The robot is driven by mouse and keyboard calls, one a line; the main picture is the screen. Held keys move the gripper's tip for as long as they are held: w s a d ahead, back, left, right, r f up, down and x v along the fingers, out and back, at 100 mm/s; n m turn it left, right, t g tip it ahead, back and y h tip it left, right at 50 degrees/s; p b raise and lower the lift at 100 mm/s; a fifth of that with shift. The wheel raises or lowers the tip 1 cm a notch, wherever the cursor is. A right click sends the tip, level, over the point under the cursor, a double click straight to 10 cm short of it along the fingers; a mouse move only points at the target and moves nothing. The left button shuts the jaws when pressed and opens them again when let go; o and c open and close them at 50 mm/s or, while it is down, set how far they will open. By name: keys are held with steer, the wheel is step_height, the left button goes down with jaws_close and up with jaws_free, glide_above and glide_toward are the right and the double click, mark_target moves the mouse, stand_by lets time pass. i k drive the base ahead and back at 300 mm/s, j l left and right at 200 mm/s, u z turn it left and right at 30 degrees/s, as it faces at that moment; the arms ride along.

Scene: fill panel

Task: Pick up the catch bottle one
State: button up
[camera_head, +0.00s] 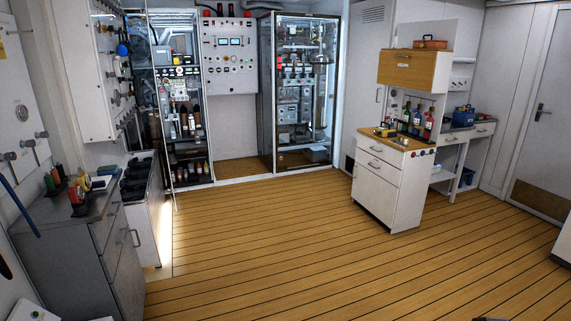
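I cannot tell which bottle is catch bottle one. Several small bottles with red, green and dark parts (76,196) stand on the grey cabinet at the left. Larger bottles with coloured labels, among them a red one (428,126), stand in a row on the white drawer cabinet at the right. More dark bottles (190,122) stand on shelves in the open rack at the back left. A small dark sliver at the bottom edge, right of centre, may be the tip of my gripper (490,319). Its fingers and anything in them are hidden.
The wooden floor (290,235) is clear across the middle. The grey cabinet (65,245) borders it at left, the white drawer cabinet (385,192) at right. A glass-fronted cabinet (300,95) and a control panel (230,60) stand at the back. A door (545,115) is at far right.

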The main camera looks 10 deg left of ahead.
mark_target(172, 128)
steer(key=i+j+u, duration=0.15)
steer(key=i+u, duration=0.15)
steer(key=i, duration=0.35)
steer(key=i+u, duration=0.3)
steer(key=i, duration=0.35)
steer(key=i+l+u, duration=0.3)
steer(key=i, duration=0.4)
steer(key=i+u, duration=0.2)
steer(key=i, duration=1.9)
steer(key=i+u, duration=0.2)
steer(key=i, duration=0.5)
steer(key=i+u, duration=0.2)
steer(key=i, duration=0.5)
steer(key=i+l+u, duration=0.15)
steer(key=i, duration=0.55)
steer(key=i+z, duration=0.1)
steer(key=i, duration=0.45)
steer(key=i+l, duration=0.35)
steer(key=i+l+u, duration=0.1)
steer(key=i+l, duration=0.2)
steer(key=l, duration=0.2)
steer(key=i+l, duration=0.3)
steer(key=l, duration=0.15)
steer(key=i+l+u, duration=0.1)
steer(key=i+l, duration=0.25)
steer(key=l, duration=0.1)
